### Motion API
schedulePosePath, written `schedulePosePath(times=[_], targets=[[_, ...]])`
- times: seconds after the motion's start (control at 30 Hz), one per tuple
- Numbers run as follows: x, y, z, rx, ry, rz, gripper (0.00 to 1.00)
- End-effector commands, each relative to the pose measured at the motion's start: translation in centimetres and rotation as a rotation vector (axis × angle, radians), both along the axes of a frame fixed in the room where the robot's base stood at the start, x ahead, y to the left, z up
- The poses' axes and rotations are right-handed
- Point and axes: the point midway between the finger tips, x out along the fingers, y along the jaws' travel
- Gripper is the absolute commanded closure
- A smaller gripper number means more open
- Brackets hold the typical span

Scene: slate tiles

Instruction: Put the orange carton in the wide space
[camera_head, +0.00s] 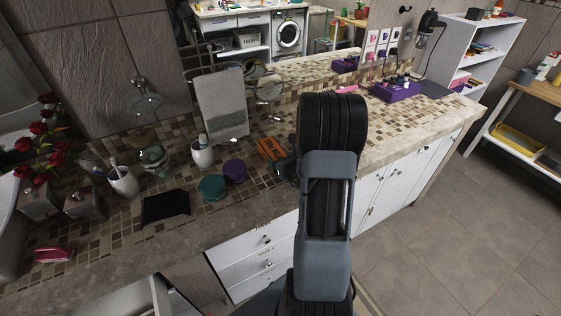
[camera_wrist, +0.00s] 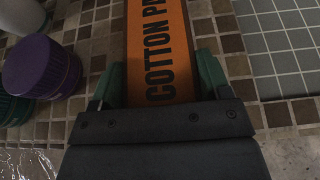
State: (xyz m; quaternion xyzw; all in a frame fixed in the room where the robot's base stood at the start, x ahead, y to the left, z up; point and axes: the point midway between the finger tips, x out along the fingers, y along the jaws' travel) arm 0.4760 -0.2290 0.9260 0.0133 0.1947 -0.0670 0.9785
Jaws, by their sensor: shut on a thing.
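The orange carton (camera_head: 273,148) is at the mosaic counter in the head view, right of the purple round container (camera_head: 235,170). I cannot tell whether the carton touches the counter. No space is marked as the wide one.
A teal round container (camera_head: 211,187), a white cup (camera_head: 202,152) and a black cloth-like item (camera_head: 165,206) stand or lie left of the carton. A grey towel (camera_head: 222,103) hangs behind. A purple box (camera_head: 397,90) sits far right. Mosaic counter between carton and purple box looks largely clear.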

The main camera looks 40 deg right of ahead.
Motion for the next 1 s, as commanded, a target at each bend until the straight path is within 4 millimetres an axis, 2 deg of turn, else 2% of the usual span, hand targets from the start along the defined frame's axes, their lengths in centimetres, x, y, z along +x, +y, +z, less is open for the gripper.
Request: schedulePosePath(times=[0.07, 0.1, 0.37, 0.73, 0.87, 1.0], targets=[[0.0, 0.0, -0.4, 0.000, 0.000, 0.000, 0.59], [0.0, 0.0, -0.4, 0.000, 0.000, 0.000, 0.29], [0.0, 0.0, -0.3, 0.000, 0.001, 0.000, 0.05], [0.0, 0.0, 0.5, 0.000, 0.001, 0.000, 0.05], [-1.9, 0.2, 0.9, -0.001, -0.001, -0.003, 0.05], [-5.0, 0.6, 2.2, -0.003, -0.002, -0.006, 0.05]])
